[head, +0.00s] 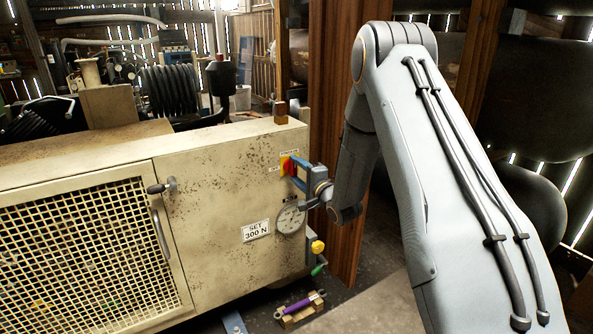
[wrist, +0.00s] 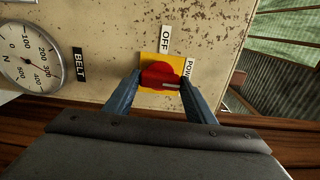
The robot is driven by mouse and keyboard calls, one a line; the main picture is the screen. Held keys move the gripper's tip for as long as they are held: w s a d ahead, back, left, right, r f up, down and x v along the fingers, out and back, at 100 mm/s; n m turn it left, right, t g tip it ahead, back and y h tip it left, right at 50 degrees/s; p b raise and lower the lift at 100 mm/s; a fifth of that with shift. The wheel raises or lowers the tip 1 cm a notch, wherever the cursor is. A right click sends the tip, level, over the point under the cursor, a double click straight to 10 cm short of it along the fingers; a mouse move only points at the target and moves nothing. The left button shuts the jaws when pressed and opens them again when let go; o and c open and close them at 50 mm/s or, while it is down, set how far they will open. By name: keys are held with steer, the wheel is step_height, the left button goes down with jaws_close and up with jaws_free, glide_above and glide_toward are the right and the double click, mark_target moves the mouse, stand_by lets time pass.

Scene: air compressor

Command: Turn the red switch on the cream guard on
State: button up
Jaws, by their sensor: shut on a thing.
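The red switch (head: 286,165) is a rotary knob on a yellow square plate, on the cream guard (head: 215,180) near its right end. In the wrist view the red knob (wrist: 158,76) lies lengthwise across the picture, with a pale mark at its lower right. An "OFF" label (wrist: 165,40) is above the plate there, and a partly hidden "POW..." label is at its right. My gripper (wrist: 160,80) is shut on the knob, one blue finger at each end of it. In the head view my gripper (head: 297,175) reaches it from the right and covers part of the plate.
A round gauge (head: 290,219) and a "SET 300 N" label (head: 256,231) are below the switch. A yellow knob (head: 317,247) sits low on the guard's right edge. A mesh door (head: 85,255) fills the left. A wooden post (head: 340,130) stands behind my wrist.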

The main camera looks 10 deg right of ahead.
stand_by(0.3)
steer(key=o, duration=1)
steer(key=shift+o, duration=0.2)
steer(key=v, duration=0.8)
steer(key=shift+w, duration=0.1)
